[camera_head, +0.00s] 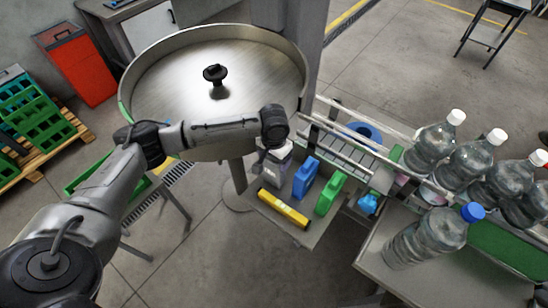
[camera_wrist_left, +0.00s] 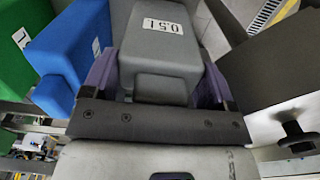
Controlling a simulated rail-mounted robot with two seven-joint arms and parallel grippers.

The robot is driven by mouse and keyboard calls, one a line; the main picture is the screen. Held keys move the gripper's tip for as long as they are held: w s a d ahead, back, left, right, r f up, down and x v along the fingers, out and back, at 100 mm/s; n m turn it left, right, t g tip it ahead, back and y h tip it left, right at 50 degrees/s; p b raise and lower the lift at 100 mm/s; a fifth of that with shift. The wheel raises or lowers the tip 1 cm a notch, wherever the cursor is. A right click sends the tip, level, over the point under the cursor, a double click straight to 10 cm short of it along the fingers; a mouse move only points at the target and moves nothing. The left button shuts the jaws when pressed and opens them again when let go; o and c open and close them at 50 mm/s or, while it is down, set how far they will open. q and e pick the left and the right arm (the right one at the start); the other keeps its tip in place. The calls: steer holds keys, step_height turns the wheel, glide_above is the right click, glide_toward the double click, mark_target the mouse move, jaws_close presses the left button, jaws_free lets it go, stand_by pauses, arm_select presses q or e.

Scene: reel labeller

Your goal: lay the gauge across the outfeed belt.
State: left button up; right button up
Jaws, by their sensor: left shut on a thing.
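My left gripper (camera_head: 275,152) is over the small shelf beside the round table. In the left wrist view its purple fingers (camera_wrist_left: 160,88) are shut on a grey block (camera_wrist_left: 170,28) with a "0.5 L" label. The grey block also shows under the gripper in the head view (camera_head: 273,172), partly hidden. A yellow bar with dark ends (camera_head: 284,209), which looks like the gauge, lies on the shelf's front part, apart from the gripper. A conveyor (camera_head: 345,150) runs right from the round table; which stretch is the outfeed belt I cannot tell. My right gripper is not in view.
A blue block (camera_head: 305,177) and a green block (camera_head: 329,194) stand right of the grey one. Several clear bottles (camera_head: 465,165) stand at the right; a blue-capped bottle (camera_head: 428,238) is nearer. The round metal table (camera_head: 165,95) with a black knob (camera_head: 215,74) is behind.

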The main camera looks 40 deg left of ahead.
arm_select(q)
steer(key=shift+f, duration=0.2)
steer(key=o, duration=1.3)
steer(key=shift+f, duration=0.1)
step_height(320, 180, up, 11)
steer(key=shift+f+b, duration=0.15)
steer(key=shift+b, duration=0.4)
steer(key=shift+r, duration=0.35)
steer(key=shift+c, duration=0.3)
steer(key=shift+r, duration=0.45)
steer(key=c, duration=0.4)
